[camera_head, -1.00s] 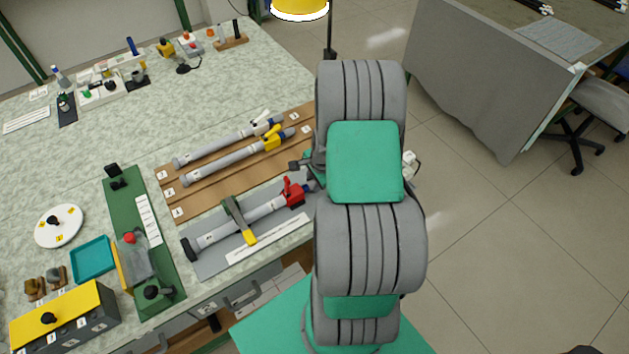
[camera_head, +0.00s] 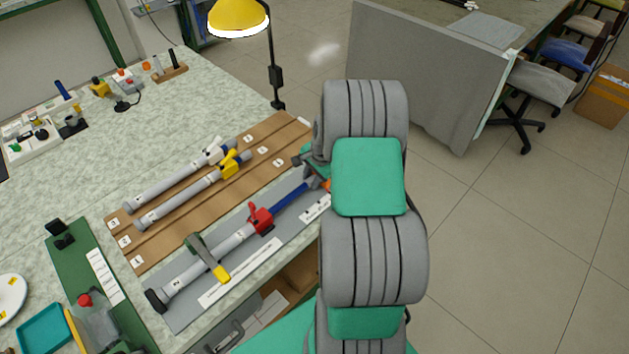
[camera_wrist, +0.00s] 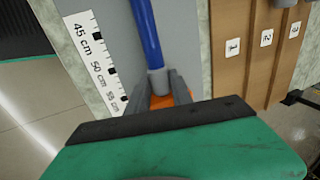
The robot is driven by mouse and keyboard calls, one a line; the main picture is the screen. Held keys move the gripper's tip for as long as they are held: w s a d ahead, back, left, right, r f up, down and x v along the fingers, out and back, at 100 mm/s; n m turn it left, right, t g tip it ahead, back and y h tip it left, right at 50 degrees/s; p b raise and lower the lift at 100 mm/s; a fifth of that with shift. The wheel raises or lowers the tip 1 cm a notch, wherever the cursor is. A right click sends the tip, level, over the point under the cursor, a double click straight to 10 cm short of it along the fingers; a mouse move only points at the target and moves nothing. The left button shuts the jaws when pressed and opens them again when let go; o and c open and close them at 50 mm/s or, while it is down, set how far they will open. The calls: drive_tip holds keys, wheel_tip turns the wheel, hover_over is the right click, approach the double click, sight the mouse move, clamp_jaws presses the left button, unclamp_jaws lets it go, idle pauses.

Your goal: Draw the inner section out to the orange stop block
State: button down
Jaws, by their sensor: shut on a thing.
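A grey tube with a blue inner section (camera_head: 292,199) lies on a grey board, clamped by a green bar with a yellow tip (camera_head: 207,257). The blue length shows well beyond the red lever collar (camera_head: 260,218). In the wrist view the inner section (camera_wrist: 146,35) ends in a grey tip (camera_wrist: 158,77) between the fingers of my gripper (camera_wrist: 160,84), which is shut on it. The orange stop block (camera_wrist: 163,101) shows between the fingers, close to the tip; whether they touch is hidden. A sliver of the block (camera_head: 327,185) shows beside my arm.
A scale strip (camera_wrist: 95,50) marked in centimetres runs beside the rod. Two more tubes, with a white lever (camera_head: 216,152) and a yellow lever (camera_head: 231,163), lie on the brown board (camera_head: 180,222) alongside. A lamp (camera_head: 238,18) stands behind.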

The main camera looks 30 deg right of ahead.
drive_tip(key=c, duration=1.4)
unclamp_jaws()
drive_tip(key=v, duration=0.8)
drive_tip(key=shift+b, duration=0.45)
